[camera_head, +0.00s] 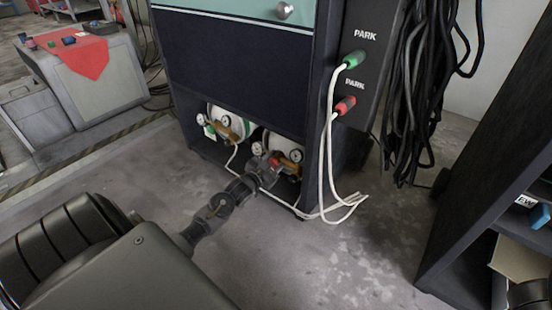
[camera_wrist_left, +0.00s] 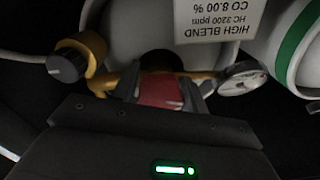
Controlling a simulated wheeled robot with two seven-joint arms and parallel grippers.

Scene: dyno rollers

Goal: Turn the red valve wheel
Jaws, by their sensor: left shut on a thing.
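The red valve wheel (camera_head: 275,159) is on the right-hand gas cylinder in the low bay of the dark cabinet. My left gripper (camera_head: 268,168) reaches into that bay and is shut on the wheel. In the left wrist view, the red wheel (camera_wrist_left: 160,92) sits between the two fingers of my left gripper (camera_wrist_left: 161,98), partly hidden by them and by the gripper body. Brass fittings, a dark knob (camera_wrist_left: 66,65) and a round gauge (camera_wrist_left: 243,78) flank it. My right gripper is not in view.
White hoses (camera_head: 331,165) hang from the green and red PARK connectors to the floor at right. A dark shelf (camera_head: 490,150) stands at far right. A grey machine (camera_head: 90,85) is at left.

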